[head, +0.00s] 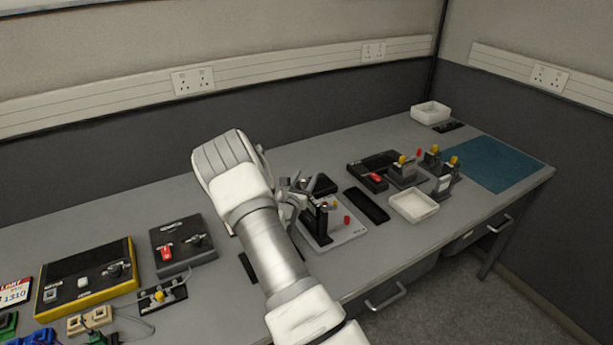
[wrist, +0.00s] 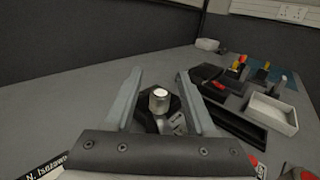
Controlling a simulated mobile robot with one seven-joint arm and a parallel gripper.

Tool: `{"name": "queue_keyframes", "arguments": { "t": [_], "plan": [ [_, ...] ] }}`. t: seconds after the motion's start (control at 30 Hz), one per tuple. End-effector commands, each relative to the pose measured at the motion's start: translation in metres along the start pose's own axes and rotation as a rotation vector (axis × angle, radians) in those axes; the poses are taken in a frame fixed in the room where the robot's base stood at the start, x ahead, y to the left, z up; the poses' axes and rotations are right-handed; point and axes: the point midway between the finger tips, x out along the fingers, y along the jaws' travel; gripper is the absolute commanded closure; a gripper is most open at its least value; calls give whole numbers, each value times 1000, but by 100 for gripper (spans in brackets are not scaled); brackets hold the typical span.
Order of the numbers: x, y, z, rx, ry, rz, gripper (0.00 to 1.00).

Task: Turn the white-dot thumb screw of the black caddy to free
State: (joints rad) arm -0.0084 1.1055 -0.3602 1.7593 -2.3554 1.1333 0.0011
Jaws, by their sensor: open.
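In the wrist view a silver cylindrical knob with a white top, the white-dot thumb screw (wrist: 159,100), stands upright on a dark base that looks like the black caddy (wrist: 174,104). My gripper (wrist: 159,75) is open, with one finger to each side of the screw and a gap visible around it. I cannot tell how deep the fingertips reach beside it. In the head view my gripper (head: 292,192) is over the bench, in front of a black block (head: 324,185) that may be the caddy. My arm hides the screw there.
A grey plate with a black upright fixture (head: 346,232) is right of my gripper. A black tray (head: 367,206), a white tray (head: 414,205) and yellow-knobbed fixtures (head: 404,172) stand further right. Black boxes (head: 183,244) lie left. The bench behind my gripper is clear.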

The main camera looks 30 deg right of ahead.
Motion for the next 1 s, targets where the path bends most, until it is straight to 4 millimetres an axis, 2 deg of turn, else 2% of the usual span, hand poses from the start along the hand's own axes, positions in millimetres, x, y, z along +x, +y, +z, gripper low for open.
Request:
{"name": "queue_keyframes", "arguments": {
  "t": [0.13,0.43,0.47,0.73,0.77,1.0],
  "plan": [
    [10,-1,0,0,0,-1,45],
    [11,0,0,-1,0,-1,45],
    [11,0,0,-1,0,-1,48],
    [11,0,0,-1,0,-1,97],
    [11,0,0,-1,0,-1,100],
    [11,0,0,0,0,-1,100]
  ]
}}
